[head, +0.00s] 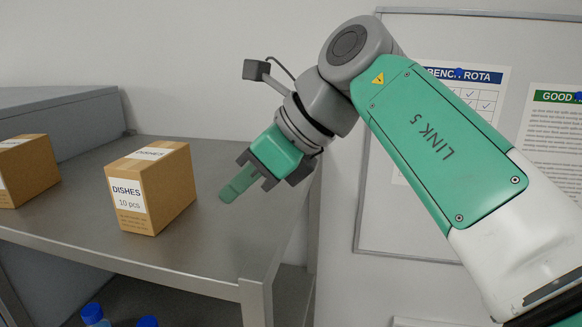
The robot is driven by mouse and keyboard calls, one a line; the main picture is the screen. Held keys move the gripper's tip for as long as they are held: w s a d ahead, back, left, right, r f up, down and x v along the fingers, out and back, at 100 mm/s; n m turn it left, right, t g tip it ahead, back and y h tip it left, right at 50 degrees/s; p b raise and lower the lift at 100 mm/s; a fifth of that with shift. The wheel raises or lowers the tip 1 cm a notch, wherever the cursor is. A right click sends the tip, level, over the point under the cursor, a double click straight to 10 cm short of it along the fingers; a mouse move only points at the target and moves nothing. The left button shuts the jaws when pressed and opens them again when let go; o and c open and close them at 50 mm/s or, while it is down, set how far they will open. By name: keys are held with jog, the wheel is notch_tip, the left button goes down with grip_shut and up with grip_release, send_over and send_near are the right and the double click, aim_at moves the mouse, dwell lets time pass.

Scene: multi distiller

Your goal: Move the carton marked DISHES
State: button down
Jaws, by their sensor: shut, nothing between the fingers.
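The carton marked DISHES (176,190) is a brown box with white labels reading "DISHES 10 pcs". It stands upright on the grey metal shelf top (90,245), near its front edge. My gripper (227,197) is to the right of the carton, apart from it, over the right end of the shelf. Its green fingers are shut and empty, pointing down and left toward the shelf.
A second brown carton (28,180) stands at the left edge, partly cut off. A grey panel (60,120) runs behind it. Blue-capped bottles (92,313) sit below the shelf. A whiteboard with papers (470,90) is behind my arm. Shelf space between the cartons is clear.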

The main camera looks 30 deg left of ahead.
aim_at(178, 213)
jog(key=x, duration=0.3)
jog(key=shift+s+a+f, duration=0.1)
jog(key=shift+a+f, duration=0.15)
jog(key=shift+a, duration=0.05)
jog(key=shift+s+a+f+p, duration=0.15)
jog(key=shift+a+p, duration=0.15)
jog(key=shift+a, duration=0.4)
jog(key=shift+s+a+p, duration=0.15)
jog(key=shift+a+p, duration=0.15)
jog(key=shift+a, duration=0.45)
jog(key=shift+s+a+f+p, duration=0.15)
jog(key=shift+a+p, duration=0.15)
jog(key=shift+a, duration=0.4)
jog(key=shift+r, duration=0.1)
